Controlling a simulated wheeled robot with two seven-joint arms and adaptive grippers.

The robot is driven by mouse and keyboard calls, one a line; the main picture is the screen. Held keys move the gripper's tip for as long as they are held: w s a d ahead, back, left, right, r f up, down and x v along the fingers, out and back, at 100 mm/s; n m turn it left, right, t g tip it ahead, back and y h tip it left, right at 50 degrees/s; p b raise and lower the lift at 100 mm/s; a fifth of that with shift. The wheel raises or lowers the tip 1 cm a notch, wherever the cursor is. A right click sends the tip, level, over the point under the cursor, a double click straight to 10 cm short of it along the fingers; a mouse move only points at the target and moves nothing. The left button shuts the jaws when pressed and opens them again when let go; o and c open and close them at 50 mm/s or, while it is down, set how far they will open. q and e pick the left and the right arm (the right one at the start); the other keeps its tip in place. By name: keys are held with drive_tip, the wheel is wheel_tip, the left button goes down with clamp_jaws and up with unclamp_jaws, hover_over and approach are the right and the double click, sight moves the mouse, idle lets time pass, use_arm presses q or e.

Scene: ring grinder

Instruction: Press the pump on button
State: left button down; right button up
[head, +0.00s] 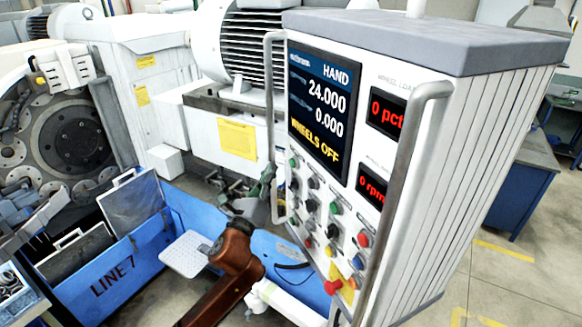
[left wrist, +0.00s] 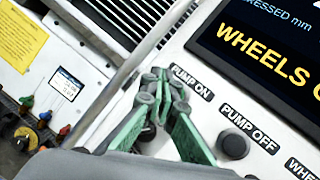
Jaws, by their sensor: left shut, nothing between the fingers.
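The control panel (head: 362,172) of the grinder faces me, with rows of buttons below its screen. In the left wrist view, the "PUMP ON" label (left wrist: 192,82) shows just right of the fingertips of my left gripper (left wrist: 160,82). The button under that label is hidden by the green fingers. The black "PUMP OFF" button (left wrist: 233,144) is clear to the right. My left gripper also shows in the head view (head: 268,178), at the panel's left edge near the top left buttons. It is shut and empty. I cannot tell whether it touches the panel. My right gripper is out of view.
A vertical handle bar (head: 274,110) runs along the panel's left edge, close to my left gripper. Another handle (head: 400,170) stands on the right edge. A red knob on a yellow plate (head: 345,288) sits low on the panel. The screen (head: 320,105) reads "WHEELS OFF".

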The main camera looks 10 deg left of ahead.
sight(293, 163)
use_arm(q)
drive_tip(key=shift+w+d, duration=0.85)
drive_tip(key=shift+d, duration=0.3)
idle(0.6)
drive_tip(key=shift+w+d, duration=0.25)
drive_tip(key=shift+d, duration=0.05)
